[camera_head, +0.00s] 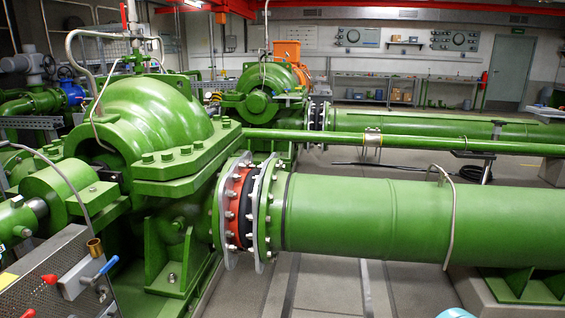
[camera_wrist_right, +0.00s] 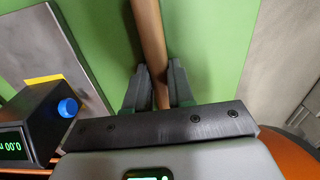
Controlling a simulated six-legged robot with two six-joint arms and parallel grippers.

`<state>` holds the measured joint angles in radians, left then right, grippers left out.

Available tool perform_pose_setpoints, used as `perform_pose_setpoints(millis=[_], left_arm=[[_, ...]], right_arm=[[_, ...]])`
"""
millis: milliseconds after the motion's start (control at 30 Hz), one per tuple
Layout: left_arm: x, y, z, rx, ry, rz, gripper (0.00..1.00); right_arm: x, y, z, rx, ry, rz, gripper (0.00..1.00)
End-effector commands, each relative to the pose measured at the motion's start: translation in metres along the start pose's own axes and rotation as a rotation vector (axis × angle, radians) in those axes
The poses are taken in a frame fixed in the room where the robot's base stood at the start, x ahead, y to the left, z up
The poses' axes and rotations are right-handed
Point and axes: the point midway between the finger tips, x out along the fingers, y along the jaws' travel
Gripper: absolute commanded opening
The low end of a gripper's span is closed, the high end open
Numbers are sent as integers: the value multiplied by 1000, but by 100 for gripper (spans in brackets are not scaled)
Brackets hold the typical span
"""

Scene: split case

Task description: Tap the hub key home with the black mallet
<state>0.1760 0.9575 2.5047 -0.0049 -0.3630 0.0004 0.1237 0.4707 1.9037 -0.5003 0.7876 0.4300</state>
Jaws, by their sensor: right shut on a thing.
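In the right wrist view my right gripper (camera_wrist_right: 162,85) is shut on a brown wooden handle (camera_wrist_right: 150,35), which runs up out of the top of the picture. No mallet head shows, so I cannot tell from this view that it is the black mallet. The head view shows the large green split-case pump (camera_head: 155,115). I cannot make out a hub key in either view. Neither gripper shows in the head view.
In the wrist view a black box (camera_wrist_right: 30,125) with a blue knob and lit green display stands at left, near a grey plate (camera_wrist_right: 45,55). In the head view a green pipe (camera_head: 370,215) with a flange runs right from the pump.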

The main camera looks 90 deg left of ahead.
Motion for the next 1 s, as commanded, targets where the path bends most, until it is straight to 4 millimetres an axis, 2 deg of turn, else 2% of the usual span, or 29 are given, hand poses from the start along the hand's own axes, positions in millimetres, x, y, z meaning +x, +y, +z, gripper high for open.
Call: perform_pose_setpoints(millis=[333,800,1000], left_arm=[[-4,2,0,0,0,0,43],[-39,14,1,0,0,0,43],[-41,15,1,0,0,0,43]], right_arm=[[-6,0,-1,0,4,0,0],[-57,0,-1,1,3,0,0],[-61,0,-1,0,2,0,0]])
